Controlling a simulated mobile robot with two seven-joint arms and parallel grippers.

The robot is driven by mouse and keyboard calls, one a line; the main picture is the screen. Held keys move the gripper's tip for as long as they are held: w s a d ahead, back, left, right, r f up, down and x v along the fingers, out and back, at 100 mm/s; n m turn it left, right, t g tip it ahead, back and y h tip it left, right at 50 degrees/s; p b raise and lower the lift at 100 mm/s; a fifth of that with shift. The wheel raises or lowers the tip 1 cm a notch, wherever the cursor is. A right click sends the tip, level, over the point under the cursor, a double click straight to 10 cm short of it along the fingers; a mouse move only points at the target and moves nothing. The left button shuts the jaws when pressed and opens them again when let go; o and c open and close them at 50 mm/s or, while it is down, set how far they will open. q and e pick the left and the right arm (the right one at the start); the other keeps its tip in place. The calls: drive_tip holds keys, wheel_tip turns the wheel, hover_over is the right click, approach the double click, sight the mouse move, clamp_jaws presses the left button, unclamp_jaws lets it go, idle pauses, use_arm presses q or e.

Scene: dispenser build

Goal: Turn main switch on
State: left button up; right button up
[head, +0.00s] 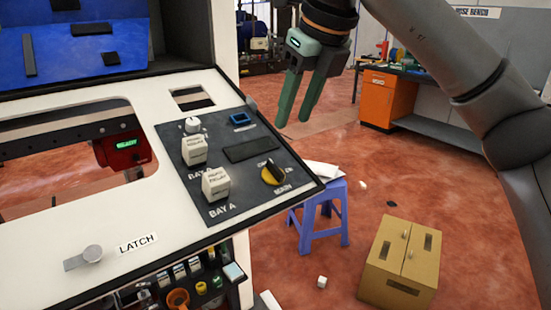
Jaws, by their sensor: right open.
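A dark control panel on a white machine carries a yellow rotary switch (274,174) with a black handle. No label reading "main switch" is legible. Two white blocks stand on the panel, one by "BAY A" (216,183) and one behind it (194,150). A small blue-framed rocker-like part (240,119) sits near the panel's back edge. My right gripper (295,120) is open and empty, above and beyond the panel's right edge, apart from everything. My left gripper is out of view.
A grey latch knob (92,254) sits at the white top's front left. A red unit with a green display (125,146) shows through the opening. A blue stool (318,222) and a cardboard box (400,262) stand on the floor to the right.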

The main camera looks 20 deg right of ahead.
sight(276, 166)
drive_tip(key=x, duration=1.2)
drive_tip(key=shift+s+a, duration=0.15)
drive_tip(key=shift+s, duration=0.05)
clamp_jaws()
